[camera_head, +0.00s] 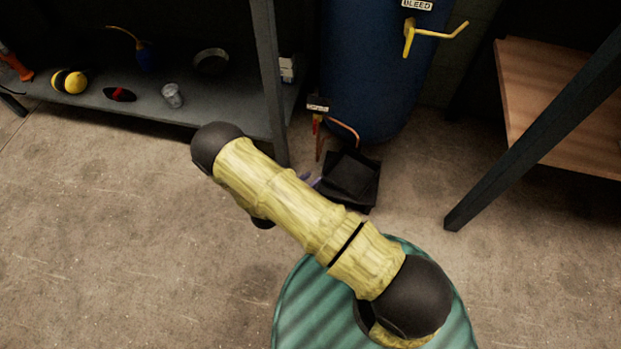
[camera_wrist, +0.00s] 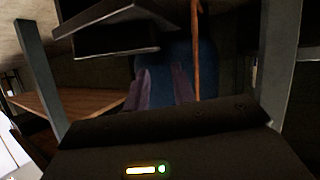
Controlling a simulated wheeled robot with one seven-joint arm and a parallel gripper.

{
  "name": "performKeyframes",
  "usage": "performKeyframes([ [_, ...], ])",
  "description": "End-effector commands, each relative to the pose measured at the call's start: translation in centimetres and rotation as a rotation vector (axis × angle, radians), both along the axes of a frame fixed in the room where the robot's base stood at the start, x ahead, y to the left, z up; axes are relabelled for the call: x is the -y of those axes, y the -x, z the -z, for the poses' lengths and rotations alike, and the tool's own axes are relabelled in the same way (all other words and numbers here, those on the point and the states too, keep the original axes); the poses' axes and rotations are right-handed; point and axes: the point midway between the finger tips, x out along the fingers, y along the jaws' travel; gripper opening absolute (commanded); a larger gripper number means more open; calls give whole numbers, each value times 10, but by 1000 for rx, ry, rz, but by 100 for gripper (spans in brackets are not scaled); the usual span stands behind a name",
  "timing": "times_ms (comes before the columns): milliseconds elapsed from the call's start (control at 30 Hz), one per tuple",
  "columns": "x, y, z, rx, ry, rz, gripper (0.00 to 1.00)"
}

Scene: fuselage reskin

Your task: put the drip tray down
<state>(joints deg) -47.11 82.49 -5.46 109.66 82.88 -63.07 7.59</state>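The black drip tray (camera_head: 349,181) is at the foot of the blue tank (camera_head: 375,75), low at the floor, below the drain valve and copper pipe. I cannot tell whether it rests flat. In the wrist view a dark tray-like shape (camera_wrist: 110,40) fills the upper left. My gripper (camera_wrist: 162,75) shows two purple-grey fingers standing apart, with the blue tank visible between them and nothing seen held. The fingertips are just below the tray's edge in that view; contact cannot be told. In the head view my arm hides most of the gripper, beside the tray's left edge.
A grey shelf (camera_head: 215,113) at left holds several small items. A shelf post (camera_head: 270,80) stands close left of the tray. A wooden bench shelf (camera_head: 560,110) with a dark leg is at right. Bare floor (camera_head: 120,240) lies left.

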Motion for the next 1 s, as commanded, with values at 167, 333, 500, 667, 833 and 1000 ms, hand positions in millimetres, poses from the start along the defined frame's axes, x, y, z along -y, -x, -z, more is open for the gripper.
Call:
performKeyframes([
  [167, 0, 0, 0, 0, 0, 0, 25],
  [333, -2, -6, -5, -16, -31, -1, 25],
  [500, -10, -28, -28, -94, -153, -30, 25],
  [667, -17, -49, -63, -199, -302, -90, 25],
  [833, -17, -58, -108, -303, -429, -176, 25],
  [1000, -8, -54, -158, -400, -517, -275, 25],
])
